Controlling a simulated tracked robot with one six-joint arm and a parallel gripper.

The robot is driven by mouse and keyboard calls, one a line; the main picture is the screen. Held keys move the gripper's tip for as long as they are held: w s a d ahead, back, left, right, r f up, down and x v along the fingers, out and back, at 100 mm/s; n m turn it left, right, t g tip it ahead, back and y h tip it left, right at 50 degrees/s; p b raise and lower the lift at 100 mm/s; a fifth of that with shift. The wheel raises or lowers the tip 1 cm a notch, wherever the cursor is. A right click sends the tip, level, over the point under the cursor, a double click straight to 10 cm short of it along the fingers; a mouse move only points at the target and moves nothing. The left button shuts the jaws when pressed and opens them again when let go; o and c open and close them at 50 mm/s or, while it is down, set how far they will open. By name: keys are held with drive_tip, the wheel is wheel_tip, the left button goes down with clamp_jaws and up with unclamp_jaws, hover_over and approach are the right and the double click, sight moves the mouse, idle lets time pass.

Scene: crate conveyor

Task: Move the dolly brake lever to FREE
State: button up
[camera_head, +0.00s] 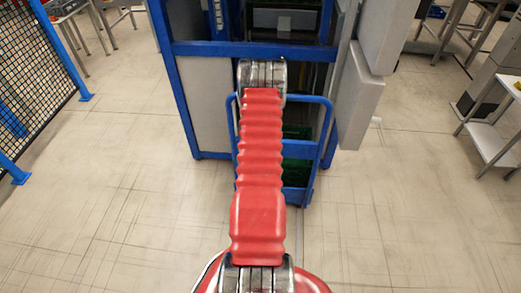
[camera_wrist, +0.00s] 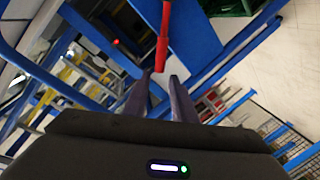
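The brake lever (camera_wrist: 163,40), seen as a slim bar with a red grip, shows at the top middle of the wrist view. My gripper (camera_wrist: 161,76) is open, with one dark finger on each side of the grip's lower end. A gap shows on the right; whether the left finger touches the grip, I cannot tell. The blue dolly (camera_head: 325,150) stands in front of the blue-framed machine in the head view. My red arm hides the lever and my gripper there. No FREE marking is readable.
A green crate (camera_head: 297,143) sits behind the dolly's frame; a green crate also shows in the wrist view (camera_wrist: 232,5). Grey panels (camera_head: 360,95) stand to the right. A blue-framed mesh fence (camera_head: 35,75) is at left.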

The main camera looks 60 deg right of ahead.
drive_tip(key=w+r, duration=0.1)
drive_tip(key=w, duration=0.2)
drive_tip(key=w+r+y, duration=0.1)
drive_tip(key=w+r, duration=0.1)
drive_tip(key=w+r+n+t+y, duration=0.1)
drive_tip(key=w, duration=0.2)
drive_tip(key=shift+w+a+r, duration=0.25)
drive_tip(key=shift+w+a, duration=0.05)
drive_tip(key=shift+a, duration=0.1)
clamp_jaws()
drive_tip(key=w+a+r+n+y, duration=0.2)
drive_tip(key=w+a+r+y, duration=0.5)
drive_tip(key=w+a+r, duration=0.95)
drive_tip(key=s+a+r+g+y, duration=0.1)
drive_tip(key=s+a+r+y, duration=0.2)
drive_tip(key=a, duration=0.7)
drive_tip(key=s+a+r, duration=0.4)
drive_tip(key=a+r, duration=0.1)
drive_tip(key=a, duration=0.4)
drive_tip(key=s+a+r+n+g+y, duration=0.1)
drive_tip(key=s+a+r, duration=0.3)
drive_tip(key=s+a, duration=0.7)
drive_tip(key=shift+s+a+n+g+y, duration=0.35)
drive_tip(key=shift+s+g+y, duration=0.4)
drive_tip(key=shift+s, duration=0.35)
drive_tip(key=shift+r, duration=0.1)
